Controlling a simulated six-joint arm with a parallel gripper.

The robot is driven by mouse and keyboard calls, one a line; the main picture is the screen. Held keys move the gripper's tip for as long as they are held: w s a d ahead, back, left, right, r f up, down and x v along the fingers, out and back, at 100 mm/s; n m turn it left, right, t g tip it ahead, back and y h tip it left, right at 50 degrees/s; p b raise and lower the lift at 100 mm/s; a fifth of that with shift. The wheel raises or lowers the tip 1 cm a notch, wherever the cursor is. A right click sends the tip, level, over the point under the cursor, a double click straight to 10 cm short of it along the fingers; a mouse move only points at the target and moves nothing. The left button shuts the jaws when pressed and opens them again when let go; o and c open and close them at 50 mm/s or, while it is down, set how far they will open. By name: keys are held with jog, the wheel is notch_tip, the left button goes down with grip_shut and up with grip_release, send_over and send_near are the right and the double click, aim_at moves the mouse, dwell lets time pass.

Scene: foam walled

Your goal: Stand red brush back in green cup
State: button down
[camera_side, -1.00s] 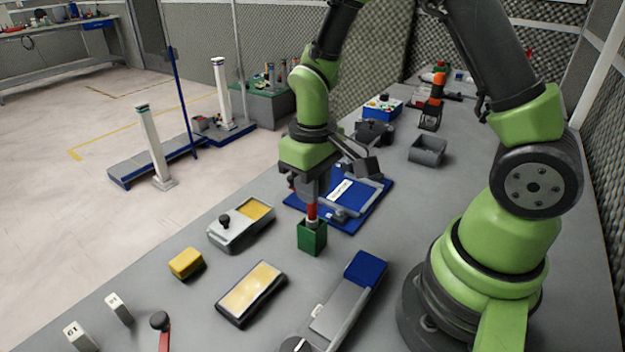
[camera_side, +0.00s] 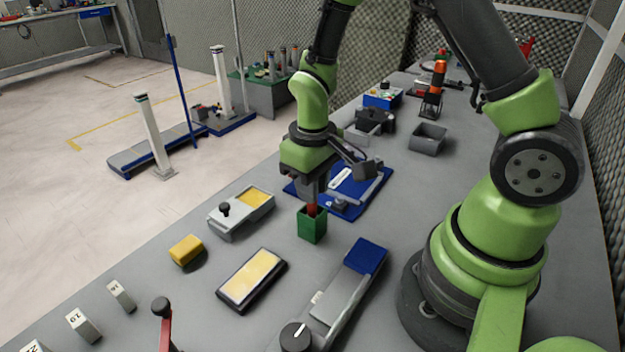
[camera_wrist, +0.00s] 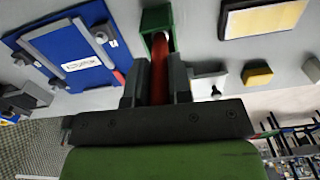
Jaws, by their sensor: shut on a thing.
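The green cup (camera_side: 312,226) is a square, open-topped box standing upright on the grey bench. The red brush (camera_side: 312,210) is upright, its lower part inside the cup and hidden by the cup walls. My gripper (camera_side: 313,200) is just above the cup, pointing down, shut on the brush's upper part. In the wrist view the red brush (camera_wrist: 159,72) runs between the two dark fingers of my gripper (camera_wrist: 158,82) into the green cup (camera_wrist: 152,20). I cannot tell whether the brush touches the cup floor.
A blue board (camera_side: 362,192) lies close behind the cup. A grey box with a yellow pad (camera_side: 240,212), a yellow block (camera_side: 186,250), a dark-framed pad (camera_side: 251,280) and a blue-ended grey device (camera_side: 345,295) lie around it. Bare bench separates them.

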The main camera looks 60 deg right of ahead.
jog(key=shift+f, duration=0.15)
jog(key=c, duration=1)
grip_release()
jog(key=shift+o, duration=0.2)
notch_tip(320, 180, up, 9)
jog(key=shift+f, duration=0.1)
jog(key=shift+r, duration=0.65)
